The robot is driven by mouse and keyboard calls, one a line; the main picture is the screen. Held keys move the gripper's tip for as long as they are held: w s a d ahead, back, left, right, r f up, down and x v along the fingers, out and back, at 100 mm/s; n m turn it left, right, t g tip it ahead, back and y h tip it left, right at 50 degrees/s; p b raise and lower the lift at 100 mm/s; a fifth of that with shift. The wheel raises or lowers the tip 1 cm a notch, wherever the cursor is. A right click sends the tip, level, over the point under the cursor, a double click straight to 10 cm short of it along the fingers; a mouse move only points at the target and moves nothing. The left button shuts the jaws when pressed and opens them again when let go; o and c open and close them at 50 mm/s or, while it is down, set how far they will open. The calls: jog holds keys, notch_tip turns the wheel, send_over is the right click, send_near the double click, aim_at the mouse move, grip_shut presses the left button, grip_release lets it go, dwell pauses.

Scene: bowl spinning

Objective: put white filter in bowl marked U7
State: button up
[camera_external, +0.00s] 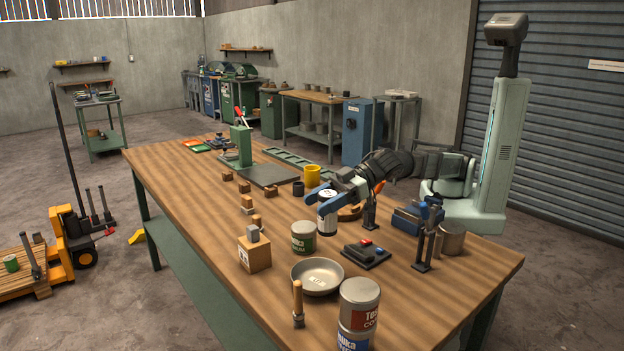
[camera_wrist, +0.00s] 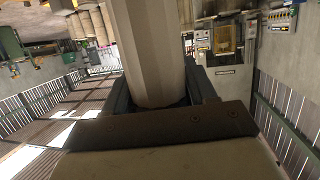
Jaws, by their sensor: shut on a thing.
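My gripper (camera_external: 325,193), with blue-grey fingers, is shut on a white cylinder, which I take to be the white filter (camera_external: 327,217). In the wrist view the pale filter (camera_wrist: 145,55) fills the space between the fingers (camera_wrist: 160,95). I cannot tell whether its base touches the table. A shallow grey metal bowl (camera_external: 317,289) stands nearer the camera, left of the stacked cans. It has a small pale mark inside, too small to read. The gripper is behind the bowl, apart from it.
Stacked cans (camera_external: 359,300) and a wooden-handled tool (camera_external: 298,305) are close to the bowl. A black stand (camera_external: 427,250) is at right.

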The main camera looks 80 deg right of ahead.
notch_tip(320, 180, down, 12)
jog(key=shift+r, duration=0.25)
dwell(0.6)
jog(key=shift+f, duration=0.65)
jog(key=o, duration=1.1)
jog(key=r+v, duration=0.1)
jog(key=v, duration=1.1)
jog(key=shift+r, duration=0.2)
jog(key=shift+w, duration=0.1)
